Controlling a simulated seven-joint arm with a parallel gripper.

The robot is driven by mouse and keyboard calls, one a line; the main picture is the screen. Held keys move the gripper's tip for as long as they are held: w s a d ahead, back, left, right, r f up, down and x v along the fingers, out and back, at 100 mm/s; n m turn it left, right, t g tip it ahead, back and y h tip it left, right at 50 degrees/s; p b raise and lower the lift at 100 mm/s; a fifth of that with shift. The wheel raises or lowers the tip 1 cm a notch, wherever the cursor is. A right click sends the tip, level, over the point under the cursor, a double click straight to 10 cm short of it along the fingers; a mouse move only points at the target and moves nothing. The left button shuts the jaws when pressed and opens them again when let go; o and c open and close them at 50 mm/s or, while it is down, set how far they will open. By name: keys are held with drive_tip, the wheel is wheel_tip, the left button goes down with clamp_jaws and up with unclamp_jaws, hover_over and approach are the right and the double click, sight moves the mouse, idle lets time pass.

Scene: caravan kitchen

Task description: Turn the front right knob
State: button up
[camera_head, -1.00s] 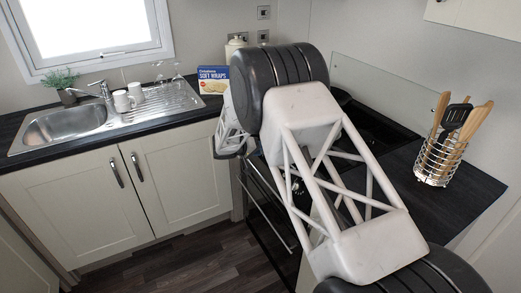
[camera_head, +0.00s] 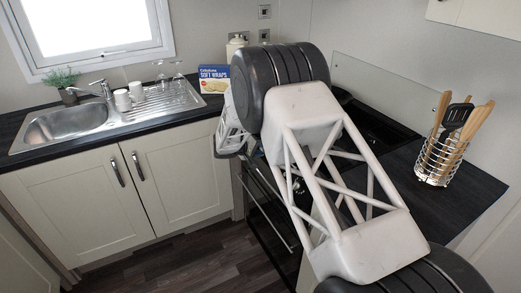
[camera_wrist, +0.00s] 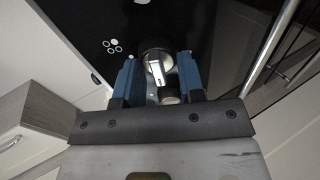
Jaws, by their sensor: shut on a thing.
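In the wrist view, a round silver knob (camera_wrist: 154,58) with a pale bar across its face stands between the two blue fingers of my gripper (camera_wrist: 158,76). The fingers are shut on the knob, one on each side. A dark cylinder with a pale round end (camera_wrist: 170,94) shows just below it, close to the right finger. In the head view my arm hides the fingertips and the held knob. Another small silver knob (camera_head: 297,187) shows through my arm's lattice.
A long metal handle (camera_wrist: 268,50) runs right of my gripper. The dark hob (camera_head: 377,127) lies behind my arm. A wire utensil holder (camera_head: 437,163) stands right on the counter.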

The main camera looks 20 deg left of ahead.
drive_tip(key=o, duration=0.9)
drive_tip(key=shift+c, duration=0.2)
drive_tip(key=v, duration=0.8)
drive_tip(key=shift+w, duration=0.1)
